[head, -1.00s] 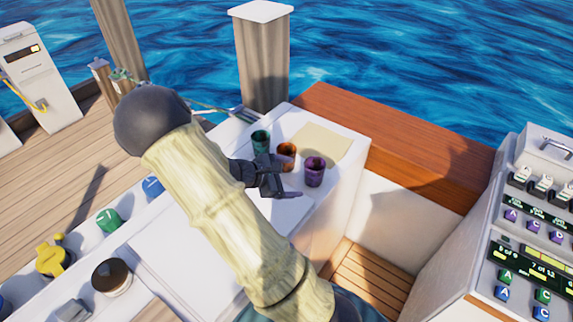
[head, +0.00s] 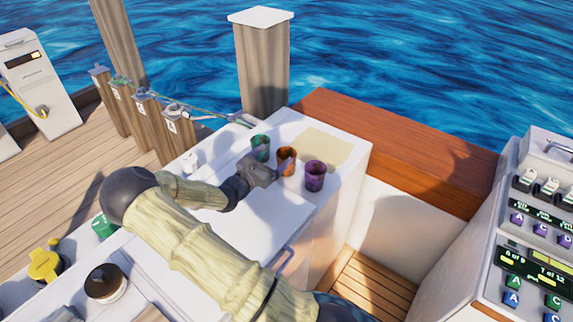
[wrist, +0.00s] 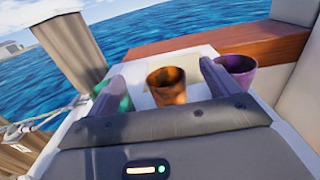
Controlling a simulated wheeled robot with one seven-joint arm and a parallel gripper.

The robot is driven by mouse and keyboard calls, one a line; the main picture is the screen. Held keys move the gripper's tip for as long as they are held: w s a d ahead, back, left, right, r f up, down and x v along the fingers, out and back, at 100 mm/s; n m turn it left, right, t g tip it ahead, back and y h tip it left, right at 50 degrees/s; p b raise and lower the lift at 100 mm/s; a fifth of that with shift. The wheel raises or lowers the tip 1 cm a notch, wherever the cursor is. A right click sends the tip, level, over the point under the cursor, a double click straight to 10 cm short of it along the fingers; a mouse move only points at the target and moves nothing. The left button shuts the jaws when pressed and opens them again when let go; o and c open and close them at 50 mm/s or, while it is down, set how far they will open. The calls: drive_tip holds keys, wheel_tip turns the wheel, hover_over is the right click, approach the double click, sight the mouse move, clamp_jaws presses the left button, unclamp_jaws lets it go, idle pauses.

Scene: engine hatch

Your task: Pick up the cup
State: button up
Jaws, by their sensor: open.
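Three cups stand upright in a row on the white counter (head: 323,208): a green cup (head: 260,148), an orange-brown cup (head: 287,161) and a purple cup (head: 315,176). My gripper (head: 277,166) is open and points at the orange-brown cup from the near side. In the wrist view the orange-brown cup (wrist: 166,86) sits between the two fingers (wrist: 163,84), beyond the palm. The green cup (wrist: 114,95) is partly hidden behind the left finger. The purple cup (wrist: 236,71) is partly hidden behind the right finger. I cannot tell whether a finger touches any cup.
A tan sheet (head: 325,146) lies flat behind the cups. A wooden ledge (head: 400,140) borders the counter, with water beyond. A post (head: 262,65) stands behind. A control panel (head: 525,255) is at right; knobs are at left.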

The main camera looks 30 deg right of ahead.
sight(280, 164)
drive_tip(key=f, duration=0.5)
drive_tip(key=shift+w+d+f, duration=0.1)
drive_tip(key=shift+d+f, duration=0.3)
drive_tip(key=shift+w+d+f, duration=0.15)
drive_tip(key=shift+d, duration=0.15)
drive_tip(key=shift+a, duration=0.1)
drive_tip(key=shift+w+d, duration=0.1)
drive_tip(key=shift+d, duration=0.45)
drive_tip(key=x, duration=0.5)
drive_tip(key=shift+w+d+p, duration=0.1)
drive_tip(key=shift+p, duration=0.25)
drive_tip(key=c, duration=1.1)
